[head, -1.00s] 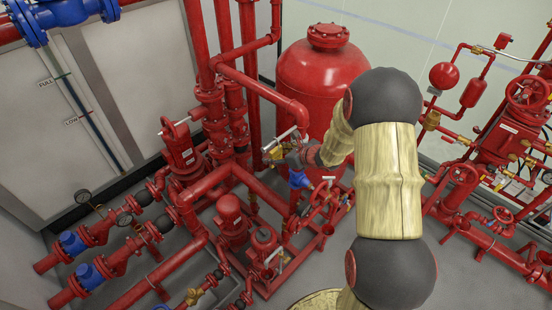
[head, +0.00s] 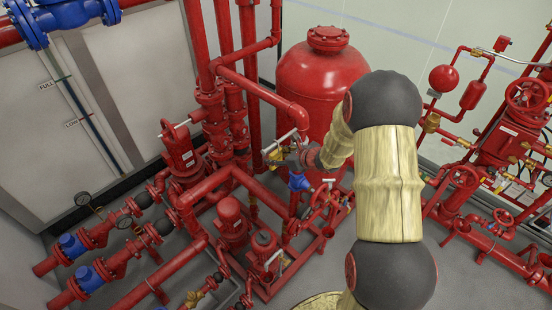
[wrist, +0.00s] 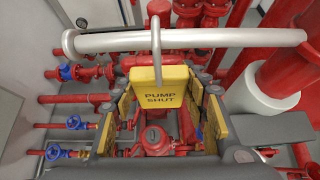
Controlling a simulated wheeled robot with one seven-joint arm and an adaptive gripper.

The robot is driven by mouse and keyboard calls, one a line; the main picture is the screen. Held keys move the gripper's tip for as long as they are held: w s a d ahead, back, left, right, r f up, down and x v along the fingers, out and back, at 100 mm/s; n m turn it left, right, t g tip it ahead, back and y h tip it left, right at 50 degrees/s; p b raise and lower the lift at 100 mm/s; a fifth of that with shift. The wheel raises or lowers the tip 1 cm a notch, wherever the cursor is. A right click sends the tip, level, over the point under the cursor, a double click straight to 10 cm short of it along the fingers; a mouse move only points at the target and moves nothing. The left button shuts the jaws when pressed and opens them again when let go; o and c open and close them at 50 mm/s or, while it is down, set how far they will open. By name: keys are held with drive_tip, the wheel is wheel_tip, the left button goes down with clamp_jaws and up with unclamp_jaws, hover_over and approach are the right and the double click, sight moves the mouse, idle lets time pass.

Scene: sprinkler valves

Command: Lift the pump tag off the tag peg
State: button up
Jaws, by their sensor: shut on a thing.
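The yellow pump tag (wrist: 160,80), lettered "PUMP SHUT", is upright in the middle of the wrist view. Its thin grey wire loop (wrist: 156,48) rises across the silver tag peg (wrist: 230,38) and tops out above it; whether it bears on the peg I cannot tell. My gripper (wrist: 160,101) is shut on the tag, with a yellow-padded finger at each side edge. In the head view the peg (head: 284,138) shows as a small pale bar, with my gripper (head: 287,158) just below it and a bit of the yellow tag (head: 273,156) showing.
A large red tank (head: 322,75) stands behind my gripper. Red vertical pipes (head: 226,40) rise close on the left. A red pump (head: 231,218) and low pipework lie below. Another red valve assembly (head: 495,150) stands at the right.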

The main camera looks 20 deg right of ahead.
sight(279, 151)
drive_tip(key=shift+r+p, duration=0.75)
drive_tip(key=shift+r, duration=0.9)
drive_tip(key=s+d+b, duration=0.1)
drive_tip(key=s+d, duration=0.1)
drive_tip(key=s, duration=0.4)
drive_tip(key=shift+s+d, duration=0.25)
drive_tip(key=shift+d, duration=0.1)
idle(0.3)
idle(0.4)
drive_tip(key=w+a+f+b, duration=0.1)
drive_tip(key=a+f+b, duration=0.6)
drive_tip(key=b, duration=0.6)
drive_tip(key=a+f+m+h+b, duration=0.1)
drive_tip(key=a+f+b, duration=0.6)
drive_tip(key=f+b, duration=0.4)
drive_tip(key=shift+w+a+b, duration=0.15)
drive_tip(key=shift+w+b, duration=0.25)
drive_tip(key=shift+b, duration=0.85)
